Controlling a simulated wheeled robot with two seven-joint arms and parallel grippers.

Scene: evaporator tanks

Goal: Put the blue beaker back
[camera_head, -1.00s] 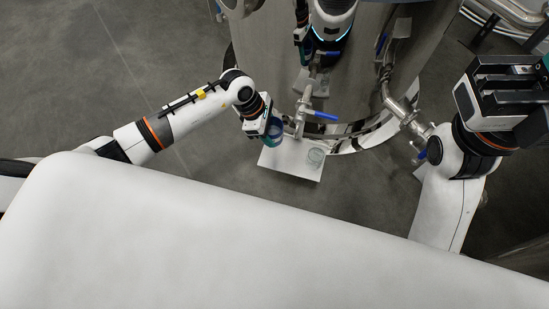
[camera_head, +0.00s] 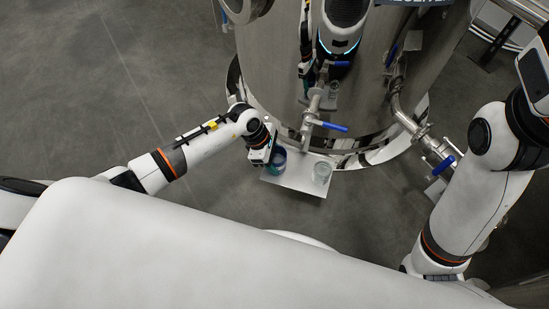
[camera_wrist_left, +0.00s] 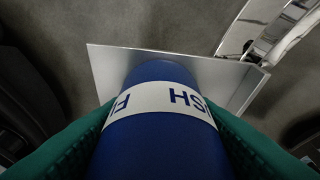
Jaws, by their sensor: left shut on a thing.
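The blue beaker (camera_head: 277,162) has a white band with dark lettering. It is over the left part of a small white shelf (camera_head: 300,182) at the foot of the steel tank. My left gripper (camera_head: 266,152) is shut on it. In the left wrist view the green fingers press on both sides of the beaker (camera_wrist_left: 160,150), with the shelf (camera_wrist_left: 105,65) beyond. I cannot tell whether its base touches the shelf. My right arm is at the right; its hand (camera_head: 536,75) is cut off by the frame edge and its fingers do not show.
A pipe with a blue-handled valve (camera_head: 328,126) juts from the shiny tank (camera_head: 275,60) just above. Another blue-handled valve (camera_head: 443,165) is farther right. The grey floor at left is open.

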